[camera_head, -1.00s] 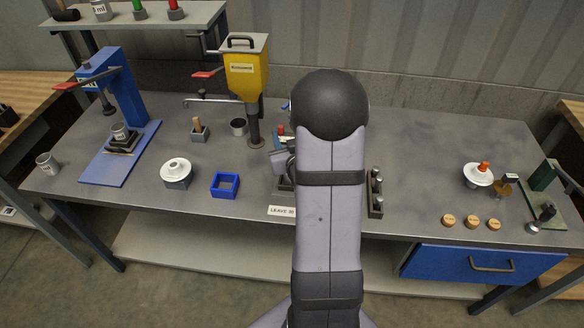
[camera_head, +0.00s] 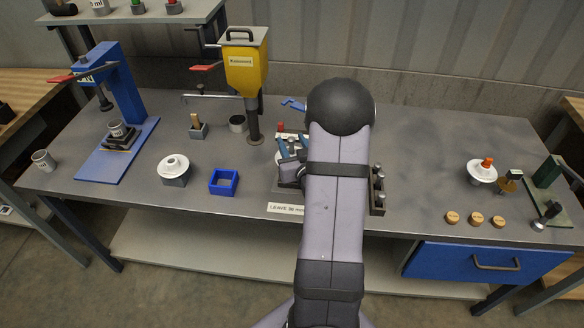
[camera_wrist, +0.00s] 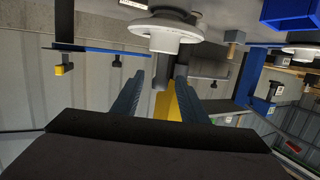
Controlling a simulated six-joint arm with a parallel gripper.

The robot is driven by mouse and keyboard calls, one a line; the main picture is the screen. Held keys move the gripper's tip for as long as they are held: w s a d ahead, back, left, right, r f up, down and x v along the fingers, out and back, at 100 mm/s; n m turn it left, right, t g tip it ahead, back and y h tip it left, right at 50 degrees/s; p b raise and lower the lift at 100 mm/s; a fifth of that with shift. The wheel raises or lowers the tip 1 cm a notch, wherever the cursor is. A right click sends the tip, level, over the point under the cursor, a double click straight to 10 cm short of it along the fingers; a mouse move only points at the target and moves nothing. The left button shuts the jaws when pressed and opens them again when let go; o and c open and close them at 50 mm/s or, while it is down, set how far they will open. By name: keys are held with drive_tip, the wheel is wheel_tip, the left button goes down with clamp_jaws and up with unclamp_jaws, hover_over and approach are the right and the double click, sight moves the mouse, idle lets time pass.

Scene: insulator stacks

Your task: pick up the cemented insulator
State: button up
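A white insulator (camera_wrist: 164,36) with a round skirt and a grey end shows close up at the top of the wrist view, just beyond my fingertips. In the head view, a pale part by the fingers may be it, but my arm hides most of that spot. In the head view, my gripper (camera_head: 291,146) is left of my arm, over the bench centre. Another white insulator (camera_head: 173,163) sits on a grey block at left, and one with an orange top (camera_head: 482,170) stands at right. I cannot tell which is cemented.
A yellow dispenser (camera_head: 245,70) stands behind the gripper, and a blue press (camera_head: 122,85) is at left. An open blue frame (camera_head: 223,183) lies left of the gripper. A dark rack (camera_head: 378,190) is just right of my arm. Several cork discs (camera_head: 476,219) lie at right.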

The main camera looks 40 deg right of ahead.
drive_tip(key=x, duration=0.1)
drive_tip(key=p+x, duration=0.2)
drive_tip(key=shift+w+d+r, duration=0.15)
drive_tip(key=shift+w+r, duration=0.05)
drive_tip(key=shift+w, duration=0.15)
drive_tip(key=shift+w+d+f, duration=0.25)
drive_tip(key=shift+w, duration=0.35)
clamp_jaws()
idle(0.7)
drive_tip(key=shift+w+r, duration=0.1)
drive_tip(key=shift+r, duration=0.1)
